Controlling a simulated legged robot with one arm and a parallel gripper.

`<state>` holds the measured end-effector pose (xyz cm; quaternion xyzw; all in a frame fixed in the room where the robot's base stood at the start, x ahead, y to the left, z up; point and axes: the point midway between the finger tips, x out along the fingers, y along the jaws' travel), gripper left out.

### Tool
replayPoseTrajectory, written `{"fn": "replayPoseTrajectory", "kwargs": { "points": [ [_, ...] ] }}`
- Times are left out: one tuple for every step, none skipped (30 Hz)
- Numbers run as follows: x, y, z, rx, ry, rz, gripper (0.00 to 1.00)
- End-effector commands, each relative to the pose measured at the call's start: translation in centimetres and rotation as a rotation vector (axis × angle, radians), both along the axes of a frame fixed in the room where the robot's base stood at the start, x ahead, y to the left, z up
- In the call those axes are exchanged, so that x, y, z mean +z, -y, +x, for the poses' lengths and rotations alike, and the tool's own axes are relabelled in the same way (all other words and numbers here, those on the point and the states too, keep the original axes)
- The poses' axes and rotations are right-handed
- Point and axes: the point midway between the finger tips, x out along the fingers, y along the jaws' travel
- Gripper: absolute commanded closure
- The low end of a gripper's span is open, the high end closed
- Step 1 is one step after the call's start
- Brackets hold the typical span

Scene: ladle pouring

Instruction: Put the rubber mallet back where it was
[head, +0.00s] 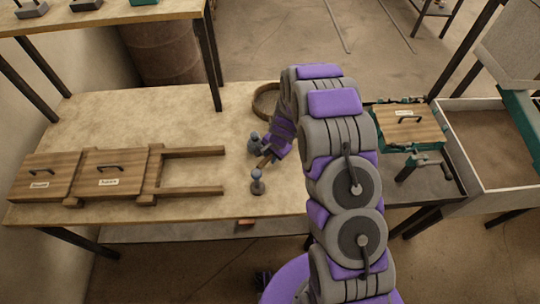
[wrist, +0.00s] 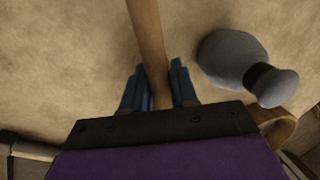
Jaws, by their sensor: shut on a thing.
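My gripper (head: 262,152) is low over the workbench, at the end of my purple and grey arm. In the wrist view its two blue fingers (wrist: 157,82) are shut on a wooden handle (wrist: 149,40), one finger on each side. I take this handle to be the rubber mallet's. The handle runs up out of the wrist picture, so the mallet's head is not shown there.
A round wooden hoop (head: 264,100) lies behind. Labelled wooden boards (head: 110,172) fill the left; the bench's middle back is clear.

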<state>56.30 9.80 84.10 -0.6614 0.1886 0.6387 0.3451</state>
Motion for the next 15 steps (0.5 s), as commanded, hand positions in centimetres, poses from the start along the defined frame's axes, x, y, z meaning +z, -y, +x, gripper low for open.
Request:
{"fn": "replayPoseTrajectory", "kwargs": {
  "points": [
    [0.09, -0.03, 0.03, 0.0, 0.001, -0.001, 1.0],
    [0.1, -0.11, 0.02, 0.0, 0.001, -0.001, 1.0],
    [0.09, -0.24, 0.02, 0.0, 0.002, -0.003, 1.0],
    [0.07, -0.35, 0.03, 0.0, 0.002, -0.004, 1.0],
    [0.03, -0.49, 0.03, 0.0, 0.001, -0.005, 1.0],
    [-0.09, -0.59, 0.02, 0.0, 0.001, -0.006, 1.0],
    [-0.19, -0.64, 0.01, 0.0, 0.0, -0.007, 1.0],
    [-0.21, -0.72, 0.01, 0.0, -0.001, -0.008, 0.7],
    [-0.2, -0.82, 0.01, 0.0, -0.001, -0.009, 0.67],
    [-0.2, -0.89, 0.0, 0.0, 0.0, -0.01, 0.64],
    [-0.2, -0.92, 0.0, 0.001, 0.0, -0.011, 0.61],
    [-0.2, -0.9, 0.0, 0.001, 0.0, -0.011, 0.57],
    [-0.2, -0.87, 0.01, 0.001, 0.0, -0.01, 0.54],
    [-0.2, -0.81, 0.01, 0.001, 0.0, -0.009, 0.51],
    [-0.18, -0.69, 0.02, 0.0, -0.001, -0.008, 0.47]
  ]
}}
